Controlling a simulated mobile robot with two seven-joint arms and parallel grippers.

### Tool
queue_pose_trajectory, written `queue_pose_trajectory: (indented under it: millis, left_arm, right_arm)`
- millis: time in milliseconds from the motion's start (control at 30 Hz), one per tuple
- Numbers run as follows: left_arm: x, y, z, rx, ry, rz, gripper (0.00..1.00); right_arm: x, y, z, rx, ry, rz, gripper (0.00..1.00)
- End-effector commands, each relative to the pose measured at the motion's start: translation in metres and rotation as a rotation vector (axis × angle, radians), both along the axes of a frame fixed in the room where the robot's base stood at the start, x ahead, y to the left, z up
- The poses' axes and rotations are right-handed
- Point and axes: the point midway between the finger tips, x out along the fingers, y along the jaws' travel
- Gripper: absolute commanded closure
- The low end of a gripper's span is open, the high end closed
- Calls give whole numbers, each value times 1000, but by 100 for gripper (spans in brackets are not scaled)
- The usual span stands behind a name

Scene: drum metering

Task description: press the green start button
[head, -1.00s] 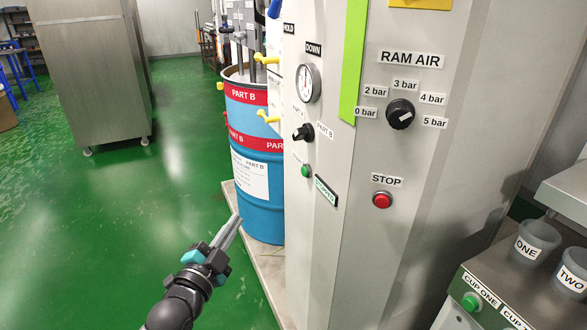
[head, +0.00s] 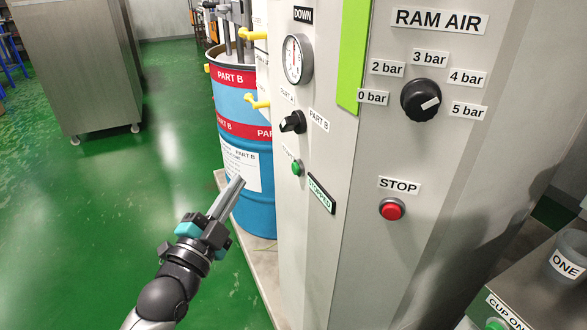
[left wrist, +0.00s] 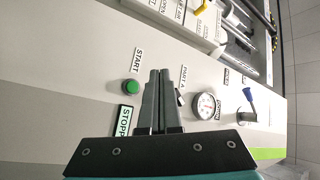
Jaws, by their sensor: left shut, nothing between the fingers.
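The green start button (head: 296,168) sits on the narrow left face of the grey cabinet, above a small panel reading STOPPED (head: 320,195). In the left wrist view the green button (left wrist: 132,87) is beside the START label (left wrist: 138,60), left of my fingertips. My left gripper (head: 240,180) is shut and empty, apart from the cabinet, left of the button and in front of the blue drum in the head view. In the left wrist view my left gripper (left wrist: 160,73) points toward the panel. My right gripper is not in view.
A red stop button (head: 392,209) and the RAM AIR knob (head: 421,100) are on the front face. A part selector knob (head: 292,122) and a gauge (head: 298,59) are above the start button. The PART B drum (head: 258,205) stands behind. Green floor is clear at left.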

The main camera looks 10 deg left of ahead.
Motion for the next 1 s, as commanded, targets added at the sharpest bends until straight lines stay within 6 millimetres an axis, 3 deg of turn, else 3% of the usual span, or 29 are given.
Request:
queue_pose_trajectory:
  millis: [400,600,1000]
  left_arm:
    - [32,-47,0,-4,-1,-2,100]
    - [42,-63,0,-2,1,-1,100]
    - [46,-69,0,0,0,-1,100]
  right_arm:
    - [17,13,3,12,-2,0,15]
    - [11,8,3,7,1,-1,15]
    - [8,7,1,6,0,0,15]
